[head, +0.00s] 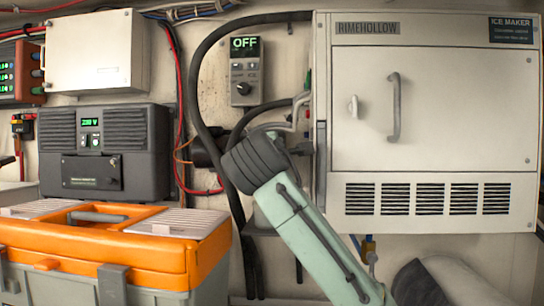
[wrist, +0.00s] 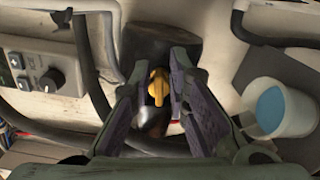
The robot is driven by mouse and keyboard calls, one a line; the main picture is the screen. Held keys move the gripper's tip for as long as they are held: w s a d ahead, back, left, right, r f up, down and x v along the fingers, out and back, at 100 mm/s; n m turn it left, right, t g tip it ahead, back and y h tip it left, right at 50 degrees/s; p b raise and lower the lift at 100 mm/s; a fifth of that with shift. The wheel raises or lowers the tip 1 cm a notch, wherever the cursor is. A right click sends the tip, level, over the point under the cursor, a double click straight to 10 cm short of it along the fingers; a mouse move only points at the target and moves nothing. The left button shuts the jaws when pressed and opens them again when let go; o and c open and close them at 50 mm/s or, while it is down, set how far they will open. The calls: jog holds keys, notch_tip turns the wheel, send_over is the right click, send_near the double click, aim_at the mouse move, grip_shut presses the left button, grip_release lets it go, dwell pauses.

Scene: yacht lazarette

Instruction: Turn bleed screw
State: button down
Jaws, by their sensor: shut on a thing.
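In the wrist view, the yellow bleed screw (wrist: 157,84) sits between the two dark fingers of my gripper (wrist: 160,78), near their tips. My gripper is shut on it. A rounded metal part (wrist: 155,121) shows just below the screw, partly hidden by the fingers. In the head view, my dark wrist and pale green arm hide the gripper and the screw. How far the screw is turned cannot be told.
A white cup with blue inside (wrist: 285,105) stands right of my fingers. A control panel (wrist: 38,78) and hoses lie to the left. In the head view, the ice maker (head: 425,120) is right of my arm, and an orange toolbox (head: 110,250) stands front left.

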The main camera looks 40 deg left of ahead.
jog(key=m, duration=0.3)
jog(key=m+b, duration=0.1)
jog(key=m, duration=0.3)
jog(key=f+m+b, duration=0.1)
jog(key=m, duration=0.2)
jog(key=shift+s+a+m, duration=0.1)
jog(key=shift+m, duration=0.2)
dwell(0.4)
jog(key=c, duration=1.5)
grip_release()
jog(key=shift+f, duration=0.1)
jog(key=shift+c, duration=0.2)
jog(key=shift+s, duration=0.1)
jog(key=v, duration=1.2)
jog(key=shift+o, duration=0.3)
